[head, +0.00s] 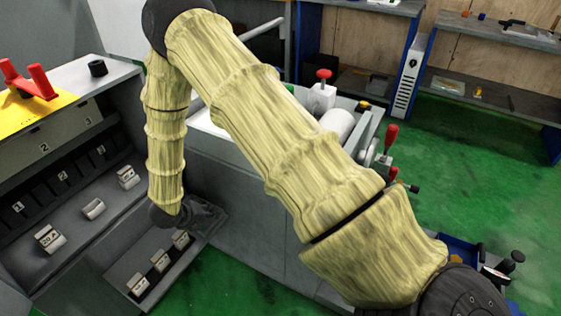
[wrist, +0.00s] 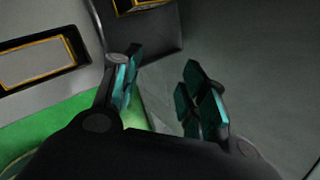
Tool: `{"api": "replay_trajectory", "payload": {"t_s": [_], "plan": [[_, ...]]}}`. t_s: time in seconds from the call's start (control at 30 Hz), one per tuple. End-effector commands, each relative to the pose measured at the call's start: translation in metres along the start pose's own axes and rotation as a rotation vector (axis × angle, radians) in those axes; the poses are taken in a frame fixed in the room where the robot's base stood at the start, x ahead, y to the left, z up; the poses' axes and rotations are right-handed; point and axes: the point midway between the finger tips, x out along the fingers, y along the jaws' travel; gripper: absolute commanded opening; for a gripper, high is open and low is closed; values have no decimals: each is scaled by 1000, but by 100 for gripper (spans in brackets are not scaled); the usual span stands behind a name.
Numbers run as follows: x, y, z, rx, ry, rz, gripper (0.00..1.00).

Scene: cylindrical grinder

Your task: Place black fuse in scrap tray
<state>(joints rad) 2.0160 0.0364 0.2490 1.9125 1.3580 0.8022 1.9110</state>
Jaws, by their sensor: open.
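A short black cylinder (head: 97,68) stands on top of the grey cabinet at the left in the head view; I cannot tell whether it is the black fuse. No tray is clearly marked as the scrap tray. My gripper (head: 208,220) hangs low beside the cabinet, near the right end of a grey ledge (head: 115,272) that bears several pale fuses (head: 160,261). In the wrist view my gripper (wrist: 162,88) is open, with its teal pads apart and nothing visible between them.
The cabinet recess has numbered black slots (head: 62,176) and loose pale fuses (head: 92,208). A red handle (head: 38,80) stands on a yellow plate. A grinder with red knobs (head: 324,75) is behind my arm. A blue tray (head: 460,249) is at lower right. Green floor is open at right.

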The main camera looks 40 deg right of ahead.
Motion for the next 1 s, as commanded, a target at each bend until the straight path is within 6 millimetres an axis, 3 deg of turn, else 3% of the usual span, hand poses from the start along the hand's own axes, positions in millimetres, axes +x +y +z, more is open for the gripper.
{"api": "replay_trajectory", "payload": {"t_s": [0.2,0.5,0.77,1.0], "plan": [[28,-6,-69,-653,-43,42,43],[43,-11,-176,-1565,-142,158,43],[31,-17,-281,-2317,-332,317,43],[2,-27,-368,-2861,-626,471,43]]}}
